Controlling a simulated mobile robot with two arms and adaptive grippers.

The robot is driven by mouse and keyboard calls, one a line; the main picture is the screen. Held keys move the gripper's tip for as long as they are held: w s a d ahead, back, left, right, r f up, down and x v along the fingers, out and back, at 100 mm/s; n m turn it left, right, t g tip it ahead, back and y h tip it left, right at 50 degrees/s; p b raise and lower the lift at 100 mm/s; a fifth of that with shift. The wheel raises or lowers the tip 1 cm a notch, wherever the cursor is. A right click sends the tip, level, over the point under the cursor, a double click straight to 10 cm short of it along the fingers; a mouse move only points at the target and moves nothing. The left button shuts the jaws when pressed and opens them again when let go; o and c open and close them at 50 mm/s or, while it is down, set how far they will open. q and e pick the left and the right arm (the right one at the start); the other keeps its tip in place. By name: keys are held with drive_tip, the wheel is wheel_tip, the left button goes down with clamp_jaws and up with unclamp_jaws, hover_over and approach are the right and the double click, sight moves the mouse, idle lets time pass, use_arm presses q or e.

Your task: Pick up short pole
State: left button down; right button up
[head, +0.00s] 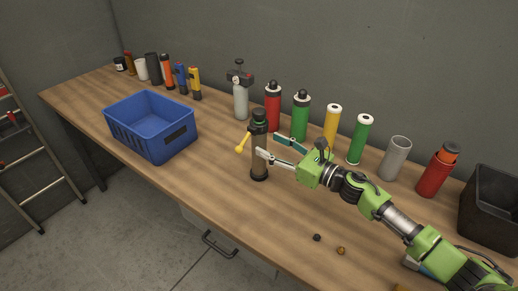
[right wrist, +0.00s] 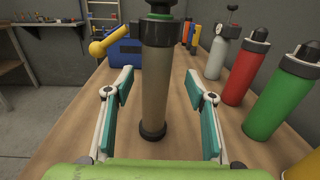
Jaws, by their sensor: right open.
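A short pole (head: 259,163) stands upright on the wooden workbench, with a brown-grey shaft, a black base and a black and green top. A yellow ball-ended handle (head: 243,142) sticks out at its left side. My right gripper (head: 269,147) is open at the pole, coming from the right. In the right wrist view the pole (right wrist: 156,95) stands upright in the middle, in line with the gap between the open fingers of my right gripper (right wrist: 158,84). Whether a finger touches it I cannot tell. My left gripper is out of view.
A blue crate (head: 151,144) stands to the left on the workbench (head: 215,185). A grey bottle (head: 240,102), a red cylinder (head: 272,108) and a green cylinder (head: 300,118) stand behind the pole. Two small balls lie near the front edge.

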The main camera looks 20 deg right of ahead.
sight(265, 142)
drive_tip(key=x, duration=0.1)
drive_tip(key=p+x, duration=0.2)
drive_tip(key=x, duration=0.1)
drive_tip(key=shift+s+a+r, duration=0.15)
drive_tip(key=shift+a+r, duration=0.05)
drive_tip(key=shift+r, duration=0.15)
drive_tip(key=shift+w+a+f, duration=0.15)
drive_tip(key=shift+w+a, duration=0.15)
drive_tip(key=shift+w, duration=0.1)
clamp_jaws()
